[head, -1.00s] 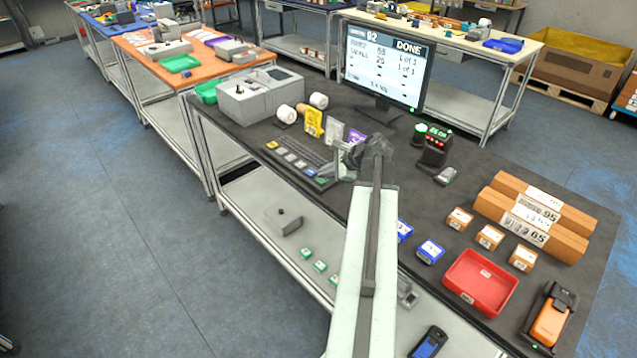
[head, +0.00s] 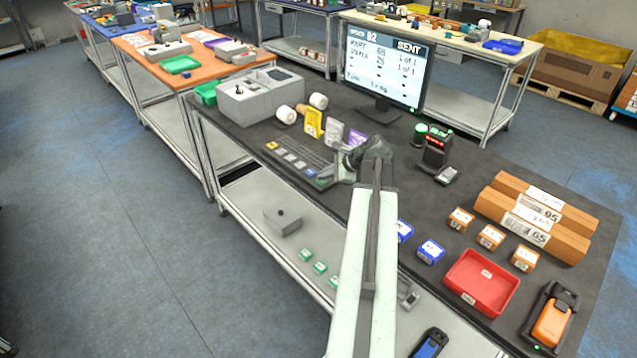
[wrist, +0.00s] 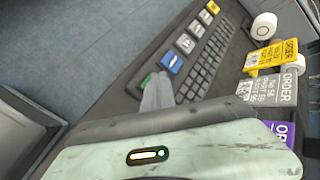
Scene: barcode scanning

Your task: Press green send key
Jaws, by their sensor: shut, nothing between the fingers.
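The dark keyboard (head: 298,158) lies on the bench and also shows in the wrist view (wrist: 211,66), with yellow, white and blue keys along one side. The green send key (head: 320,182) is at its near end; in the wrist view its green edge (wrist: 147,80) shows beside my fingertips. My gripper (wrist: 157,88) is shut and empty, close to this key. I cannot tell whether the tips touch it; they partly hide that corner. In the head view my gripper (head: 336,176) is just right of the key. The monitor (head: 385,66) reads "SENT".
Yellow (head: 313,123), grey (head: 335,132) and purple (head: 357,138) order cards stand behind the keyboard. A scanner stand (head: 436,150) is right of my arm. A red tray (head: 481,283) and several small boxes are on the right of the bench.

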